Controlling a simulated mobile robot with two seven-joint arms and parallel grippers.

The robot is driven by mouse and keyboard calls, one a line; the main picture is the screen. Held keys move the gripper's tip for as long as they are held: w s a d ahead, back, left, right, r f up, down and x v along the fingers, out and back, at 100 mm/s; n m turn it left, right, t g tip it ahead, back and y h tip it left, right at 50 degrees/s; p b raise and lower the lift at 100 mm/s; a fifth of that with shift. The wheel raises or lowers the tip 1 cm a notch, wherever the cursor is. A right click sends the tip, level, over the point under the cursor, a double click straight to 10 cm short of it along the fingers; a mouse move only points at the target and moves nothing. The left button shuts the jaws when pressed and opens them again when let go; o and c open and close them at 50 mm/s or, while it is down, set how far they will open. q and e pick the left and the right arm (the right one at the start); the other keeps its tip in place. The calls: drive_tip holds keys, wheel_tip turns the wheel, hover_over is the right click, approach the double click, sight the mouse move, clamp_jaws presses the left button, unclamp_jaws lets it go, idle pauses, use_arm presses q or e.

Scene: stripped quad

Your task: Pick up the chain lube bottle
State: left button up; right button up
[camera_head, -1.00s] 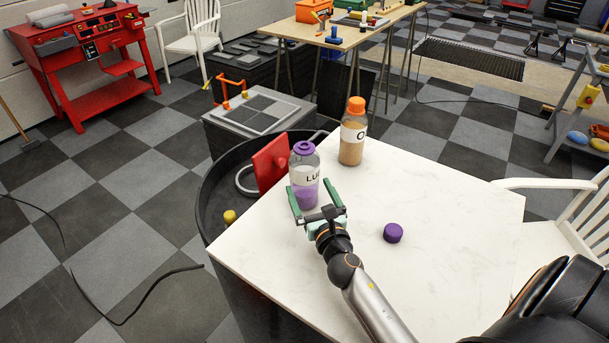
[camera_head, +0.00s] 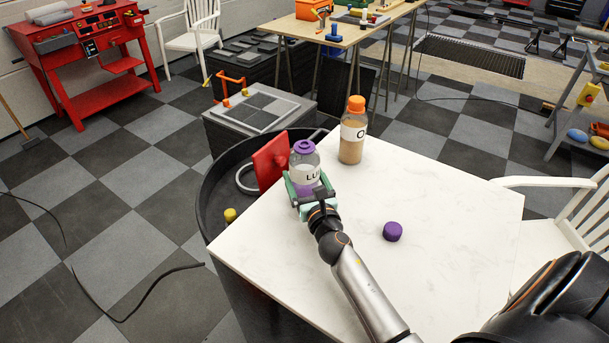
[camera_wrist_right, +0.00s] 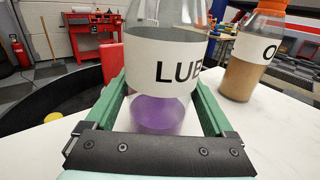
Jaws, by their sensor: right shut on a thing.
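My left gripper is not in view.
A bottle with an orange cap (camera_head: 352,135) stands close behind, to the right. A loose purple cap (camera_head: 393,231) lies on the table. A red panel (camera_head: 270,160) is just left of the bottle, beyond the table edge. The table's right part is clear.

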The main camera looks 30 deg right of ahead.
drive_tip(key=c, duration=0.6)
drive_tip(key=shift+c, duration=0.9)
drive_tip(key=shift+r, duration=0.1)
